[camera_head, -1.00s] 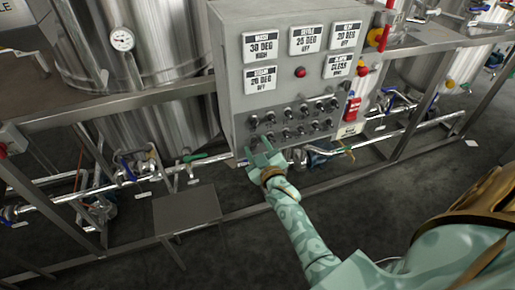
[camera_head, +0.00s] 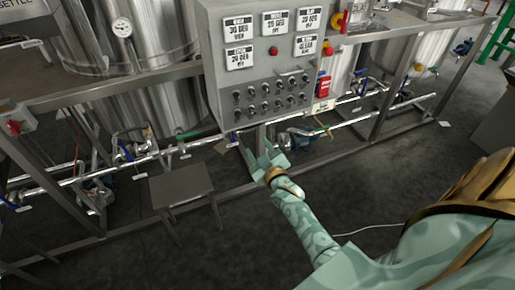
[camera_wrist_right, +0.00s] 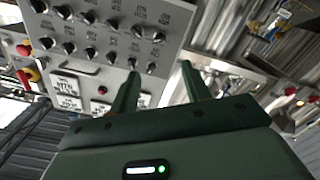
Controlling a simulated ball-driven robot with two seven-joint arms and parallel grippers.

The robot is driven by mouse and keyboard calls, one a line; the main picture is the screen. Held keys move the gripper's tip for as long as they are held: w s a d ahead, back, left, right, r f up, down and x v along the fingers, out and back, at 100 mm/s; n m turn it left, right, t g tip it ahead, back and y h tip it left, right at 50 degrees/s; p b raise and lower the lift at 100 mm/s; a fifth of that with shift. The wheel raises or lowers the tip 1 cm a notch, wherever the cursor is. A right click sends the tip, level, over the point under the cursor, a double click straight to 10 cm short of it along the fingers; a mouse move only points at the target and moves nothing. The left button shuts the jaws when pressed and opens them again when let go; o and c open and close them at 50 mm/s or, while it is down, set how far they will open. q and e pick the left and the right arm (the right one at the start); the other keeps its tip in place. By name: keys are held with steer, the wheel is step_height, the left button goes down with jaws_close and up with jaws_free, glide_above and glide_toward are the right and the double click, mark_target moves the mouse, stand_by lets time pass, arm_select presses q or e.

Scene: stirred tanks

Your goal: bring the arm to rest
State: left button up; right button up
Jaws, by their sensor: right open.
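My right arm reaches up from the lower right in the head view. Its pale green gripper (camera_head: 260,153) is open and empty, just below the grey control panel (camera_head: 216,85). In the right wrist view the two dark green fingers of the right gripper (camera_wrist_right: 158,85) stand apart with nothing between them. The control panel, with its rows of black knobs, shows beyond the fingers there (camera_wrist_right: 120,30). My left gripper is not in view.
Steel tanks (camera_head: 160,50) stand behind a metal frame with pipes and valves. A small steel step (camera_head: 182,187) stands left of my gripper. A red tag (camera_head: 323,87) hangs at the panel's right side. The dark floor in front is mostly clear.

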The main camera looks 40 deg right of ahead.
steer(key=s+a+f+g+y, duration=0.1)
steer(key=s+a+f+g, duration=0.2)
steer(key=s+f, duration=0.45)
steer(key=s+a+f+m+g+y, duration=0.1)
steer(key=s+a+f+g, duration=0.2)
steer(key=f, duration=0.7)
steer(key=s+a+f+g+y, duration=0.1)
steer(key=s+a+f+g, duration=0.15)
steer(key=s+f, duration=0.55)
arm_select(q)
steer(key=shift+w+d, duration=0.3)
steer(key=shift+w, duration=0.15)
arm_select(e)
steer(key=s+f+g, duration=0.2)
steer(key=s+f, duration=0.1)
steer(key=s, duration=0.8)
steer(key=s+a+f+n+g, duration=0.1)
steer(key=s+f+g, duration=0.2)
steer(key=s, duration=0.8)
steer(key=s+a+f+g, duration=0.1)
steer(key=s+f+g, duration=0.2)
steer(key=s, duration=0.8)
step_height(320, 180, down, 2)
steer(key=shift+s+f+y, duration=0.25)
steer(key=shift+y, duration=0.15)
steer(key=shift+g, duration=0.25)
